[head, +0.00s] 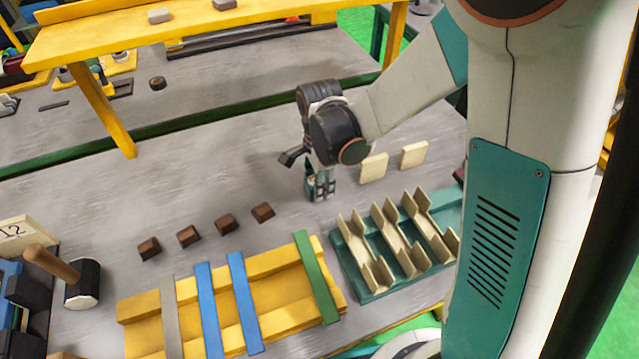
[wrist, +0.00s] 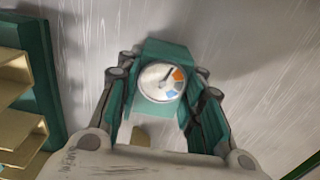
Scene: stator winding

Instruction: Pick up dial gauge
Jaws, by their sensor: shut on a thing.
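There the gauge (head: 309,184) shows only as a small dark green part by the fingers. I cannot tell whether it touches the table.
A green rack (head: 350,262) with cream V-shaped holders stands just right of my gripper. A yellow frame (head: 275,300) with coloured bars is in front. Several brown blocks (head: 228,223) lie to the left, and two cream blocks (head: 374,167) to the right. A hammer (head: 82,285) stands far left.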

